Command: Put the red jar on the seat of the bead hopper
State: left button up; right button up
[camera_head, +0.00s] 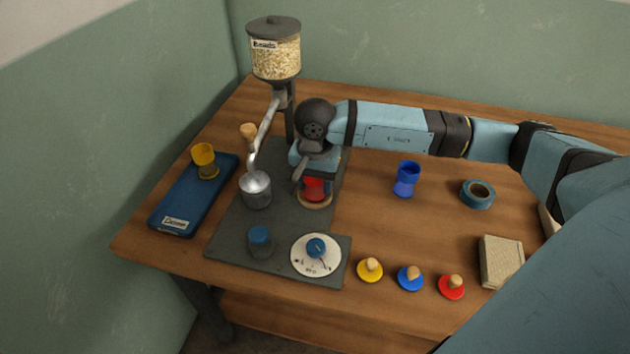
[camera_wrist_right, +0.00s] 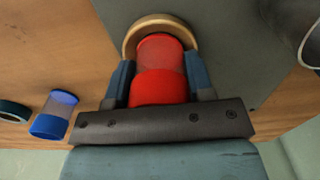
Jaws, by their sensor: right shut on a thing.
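The red jar (camera_head: 314,188) is upright in the grasp of my right gripper (camera_head: 315,180). In the right wrist view the jar (camera_wrist_right: 160,70) is between the two blue fingers of my right gripper (camera_wrist_right: 160,85). A pale wooden ring, which looks like the seat (camera_head: 316,206), lies on the grey base right below the jar; it also shows in the right wrist view (camera_wrist_right: 154,21). The jar's lower end is within the ring's outline; I cannot tell whether it rests there. The bead hopper (camera_head: 275,58) stands behind on a dark post. My left gripper is not in view.
A metal cup (camera_head: 255,190) under the spout stands left of the jar. A blue jar (camera_head: 406,180) and a tape roll (camera_head: 478,194) are to the right. A yellow jar stands on the blue tray (camera_head: 185,208). Yellow (camera_head: 370,270), blue and red knobbed lids lie in front.

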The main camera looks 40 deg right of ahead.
jog(key=shift+f, duration=0.25)
jog(key=o, duration=1)
jog(key=shift+r, duration=0.1)
jog(key=shift+c, duration=0.2)
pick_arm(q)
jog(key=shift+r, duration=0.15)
pick_arm(e)
jog(key=shift+r, duration=0.1)
jog(key=shift+r, duration=0.25)
pick_arm(q)
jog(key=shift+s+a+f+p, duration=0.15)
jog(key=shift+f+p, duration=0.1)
jog(key=shift+p, duration=0.5)
pick_arm(e)
notch_tip(320, 180, up, 12)
jog(key=shift+f, duration=0.2)
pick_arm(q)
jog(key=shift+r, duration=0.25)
